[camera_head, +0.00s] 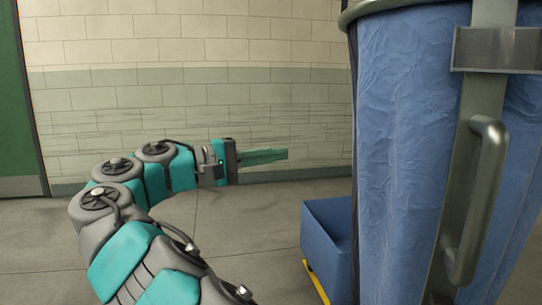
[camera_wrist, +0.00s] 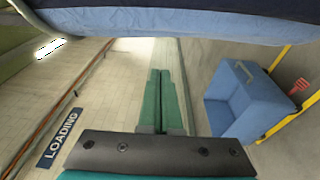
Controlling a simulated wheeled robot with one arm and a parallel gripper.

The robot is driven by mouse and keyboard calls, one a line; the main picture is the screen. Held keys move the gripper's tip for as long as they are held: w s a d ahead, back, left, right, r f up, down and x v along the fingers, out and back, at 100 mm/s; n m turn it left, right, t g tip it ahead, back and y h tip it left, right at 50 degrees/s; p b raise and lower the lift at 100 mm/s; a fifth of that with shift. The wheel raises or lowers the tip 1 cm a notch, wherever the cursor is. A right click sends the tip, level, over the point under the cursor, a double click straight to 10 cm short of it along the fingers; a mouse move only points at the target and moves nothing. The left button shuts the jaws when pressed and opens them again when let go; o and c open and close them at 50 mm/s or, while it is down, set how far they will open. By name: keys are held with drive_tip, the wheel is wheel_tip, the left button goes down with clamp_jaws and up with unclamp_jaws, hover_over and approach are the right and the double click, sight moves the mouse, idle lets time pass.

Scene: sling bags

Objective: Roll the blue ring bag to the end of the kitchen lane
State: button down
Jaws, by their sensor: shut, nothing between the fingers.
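The blue ring bag (camera_head: 400,130) fills the right of the head view, close to me. Its crinkled cloth hangs from a grey metal rim, and an upright metal strip with a grey bar handle (camera_head: 487,200) runs down its front. Blue cloth, likely the same bag (camera_wrist: 190,22), spans the top of the wrist view. My gripper (camera_head: 286,154) is left of the bag, pointing right, with a visible gap between fingertips and bag. Its teal fingers lie together, empty, and they also show in the wrist view (camera_wrist: 160,72). The bag's underside is out of view in the head view.
A small blue bin (camera_head: 328,228) stands low behind the bag, beside a yellow bar (camera_head: 317,282). A tiled wall (camera_head: 180,100) runs across the back, with a green door (camera_head: 18,110) at far left. A LOADING sign (camera_wrist: 59,140) shows in the wrist view. Grey floor is clear at left.

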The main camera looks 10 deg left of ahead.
drive_tip(key=w+d, duration=0.2)
drive_tip(key=d, duration=0.8)
drive_tip(key=shift+w+d+r, duration=0.15)
drive_tip(key=shift+d+r, duration=0.05)
drive_tip(key=shift+d, duration=0.05)
